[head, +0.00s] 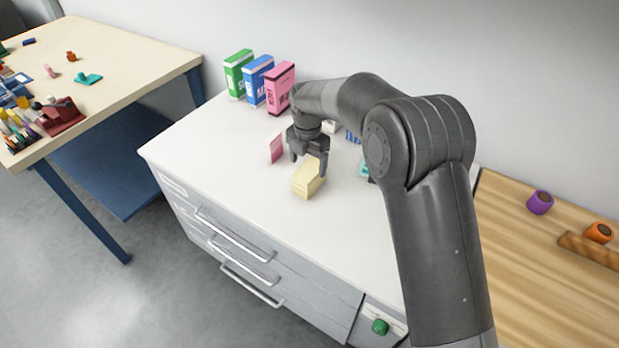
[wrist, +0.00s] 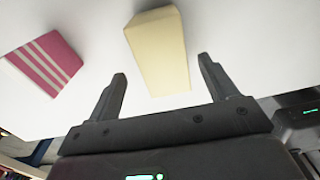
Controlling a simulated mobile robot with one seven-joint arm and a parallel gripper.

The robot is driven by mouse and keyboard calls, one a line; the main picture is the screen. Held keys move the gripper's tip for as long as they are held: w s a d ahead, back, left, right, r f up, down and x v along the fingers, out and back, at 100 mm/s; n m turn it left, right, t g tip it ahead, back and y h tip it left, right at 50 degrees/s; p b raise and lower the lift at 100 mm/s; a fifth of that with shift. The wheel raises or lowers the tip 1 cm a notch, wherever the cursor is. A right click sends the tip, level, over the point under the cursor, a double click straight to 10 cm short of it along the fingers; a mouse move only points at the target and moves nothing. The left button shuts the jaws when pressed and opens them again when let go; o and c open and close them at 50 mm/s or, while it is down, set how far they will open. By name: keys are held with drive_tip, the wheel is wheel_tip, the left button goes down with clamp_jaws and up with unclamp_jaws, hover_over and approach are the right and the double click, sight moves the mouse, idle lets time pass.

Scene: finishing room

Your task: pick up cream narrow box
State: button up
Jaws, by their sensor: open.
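The cream narrow box (head: 307,181) lies on the white top of a drawer cabinet in the head view. My gripper (head: 309,167) is just behind and above it, with its fingers pointing down. In the wrist view the cream box (wrist: 159,52) shows whole, ahead of the fingertips and roughly between their lines. My gripper (wrist: 162,72) is open there, with nothing between its fingers. I cannot tell the exact height of the fingers over the box.
A pink box with white stripes (wrist: 45,66) is left of the cream box; it also shows in the head view (head: 277,148). Green (head: 239,74), blue (head: 257,80) and pink (head: 280,87) boxes stand at the back. The white cabinet top (head: 205,150) is clear at the left.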

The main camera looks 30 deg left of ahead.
drive_tip(key=f, duration=0.6)
drive_tip(key=shift+w+d+f, duration=0.1)
drive_tip(key=shift+d+f, duration=0.1)
drive_tip(key=shift+f, duration=0.15)
drive_tip(key=c, duration=1.1)
drive_tip(key=shift+c, duration=0.2)
drive_tip(key=shift+r, duration=0.1)
